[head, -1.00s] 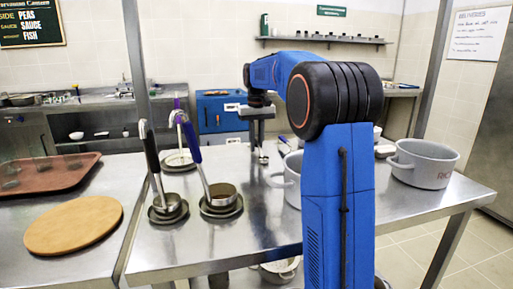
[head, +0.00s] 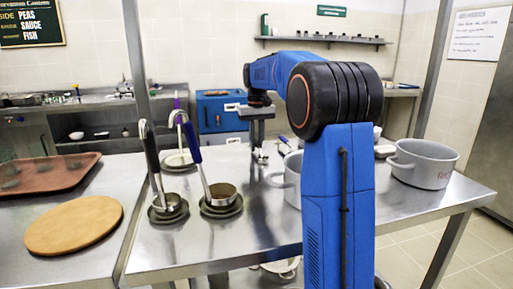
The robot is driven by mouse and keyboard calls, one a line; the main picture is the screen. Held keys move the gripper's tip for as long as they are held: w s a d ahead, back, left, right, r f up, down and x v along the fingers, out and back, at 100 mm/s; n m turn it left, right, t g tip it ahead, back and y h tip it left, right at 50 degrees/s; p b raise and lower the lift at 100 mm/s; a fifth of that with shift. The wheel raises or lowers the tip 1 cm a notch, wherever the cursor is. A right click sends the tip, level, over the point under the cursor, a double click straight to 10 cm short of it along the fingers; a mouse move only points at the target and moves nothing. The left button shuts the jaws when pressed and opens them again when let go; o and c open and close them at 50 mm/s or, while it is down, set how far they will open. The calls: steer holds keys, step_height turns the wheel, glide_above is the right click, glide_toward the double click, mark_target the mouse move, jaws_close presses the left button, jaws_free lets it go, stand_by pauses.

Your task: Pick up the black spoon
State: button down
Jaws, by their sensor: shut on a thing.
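My gripper (head: 260,155) is low over the far part of the steel table, just left of a grey pot (head: 292,180). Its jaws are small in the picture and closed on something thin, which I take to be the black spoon. The spoon's shape cannot be made out between the fingers, and my arm hides part of the area to the right.
Left of my gripper stand a dark-handled ladle (head: 152,165) and a blue-handled ladle (head: 193,150) in small bowls. A plate (head: 180,160) lies behind them. Another grey pot (head: 425,165) stands at right. A round board (head: 73,224) and brown tray (head: 45,175) lie at left.

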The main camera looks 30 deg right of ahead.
mark_target(257, 142)
stand_by(0.4)
step_height(257, 142, up, 10)
steer(key=shift+f, duration=0.15)
stand_by(0.3)
